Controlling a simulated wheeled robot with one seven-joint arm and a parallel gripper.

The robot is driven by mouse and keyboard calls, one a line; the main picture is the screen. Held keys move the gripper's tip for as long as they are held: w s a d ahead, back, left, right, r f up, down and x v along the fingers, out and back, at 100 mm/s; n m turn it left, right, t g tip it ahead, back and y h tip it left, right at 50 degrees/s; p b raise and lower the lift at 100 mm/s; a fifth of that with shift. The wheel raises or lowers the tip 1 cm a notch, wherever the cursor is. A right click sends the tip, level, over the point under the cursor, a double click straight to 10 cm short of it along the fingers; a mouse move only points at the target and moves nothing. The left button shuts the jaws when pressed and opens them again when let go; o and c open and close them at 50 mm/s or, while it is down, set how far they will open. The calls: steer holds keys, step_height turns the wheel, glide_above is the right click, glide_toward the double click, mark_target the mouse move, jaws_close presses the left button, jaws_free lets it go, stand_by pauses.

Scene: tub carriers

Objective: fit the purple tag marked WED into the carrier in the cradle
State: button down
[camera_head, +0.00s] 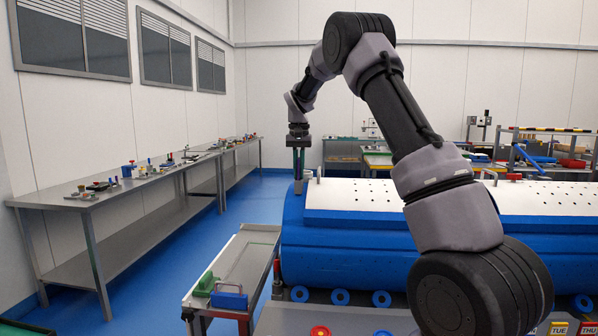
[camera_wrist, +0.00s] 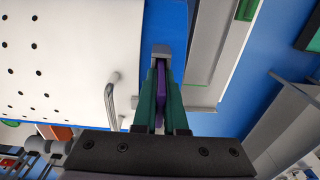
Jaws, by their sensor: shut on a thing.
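My gripper (camera_head: 298,172) is at the far end of my stretched arm, pointing down by the left end of the blue tub machine. In the wrist view its green fingers (camera_wrist: 160,98) are shut on the purple tag (camera_wrist: 161,88), which shows as a thin strip between them. A grey block (camera_wrist: 161,52) is at the fingertips; I cannot tell whether the tag touches it or sits in it. The WED marking does not show. The carrier and cradle cannot be made out with certainty in either view.
The machine's white perforated lid (camera_head: 350,193) with a handle (camera_wrist: 112,100) is close beside my gripper. A narrow side table (camera_head: 246,262) holds a green block (camera_head: 206,284) and a blue block (camera_head: 229,297). Yellow TUE (camera_head: 558,328) and red THU (camera_head: 587,328) tags are at the lower right.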

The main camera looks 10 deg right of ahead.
steer(key=c, duration=1)
jaws_free()
steer(key=shift+s+f, duration=0.2)
steer(key=shift+f, duration=0.55)
steer(key=shift+w+r, duration=0.1)
steer(key=shift+r, duration=0.4)
step_height(320, 180, up, 12)
steer(key=shift+r, duration=0.15)
steer(key=s+d+r+t+y, duration=0.1)
steer(key=s+d+r, duration=0.25)
steer(key=s, duration=0.55)
steer(key=s+d+r+t+y, duration=0.1)
steer(key=s+d+r+t, duration=0.1)
steer(key=s+r, duration=0.5)
steer(key=s+f+t, duration=0.1)
steer(key=s+f, duration=0.2)
steer(key=s, duration=0.5)
steer(key=s+f+t, duration=0.1)
steer(key=s+f, duration=0.3)
steer(key=s, duration=0.3)
steer(key=s+f+t, duration=0.2)
steer(key=s+f, duration=0.1)
steer(key=s, duration=0.5)
steer(key=shift+s+d+f+m, duration=0.2)
steer(key=shift+s+m, duration=0.1)
steer(key=shift+s, duration=0.05)
